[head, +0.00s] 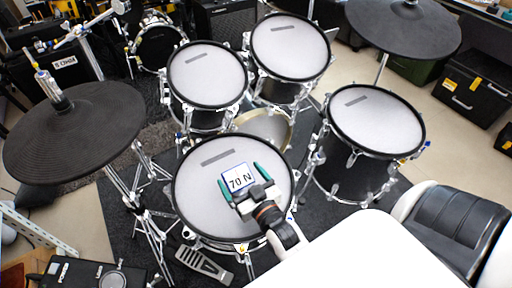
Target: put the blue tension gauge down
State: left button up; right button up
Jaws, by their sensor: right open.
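The blue tension gauge (235,180) shows as a small square with a blue edge and a white face reading "70 N". It appears to rest on the white mesh pad of the front drum (203,208), right of the pad's grey label strip. My right gripper (243,177) reaches in from the lower right over this pad. Its two teal fingers are open, one on each side of the gauge. The gripper's body covers the near edge of the gauge, so contact there cannot be told. My left gripper is not in view.
Two drums with mesh pads (207,75) (290,48) stand behind, and another (376,122) stands to the right. A dark cymbal pad (72,130) is at left, another (403,27) at upper right. A black seat (452,222) is at lower right. Bare pad surrounds the gauge.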

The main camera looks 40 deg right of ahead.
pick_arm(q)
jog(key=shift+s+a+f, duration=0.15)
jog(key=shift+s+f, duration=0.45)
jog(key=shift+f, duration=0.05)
pick_arm(e)
jog(key=s, duration=0.8)
jog(key=shift+s+a+r, duration=0.25)
jog(key=shift+s+r, duration=0.05)
jog(key=shift+s, duration=0.05)
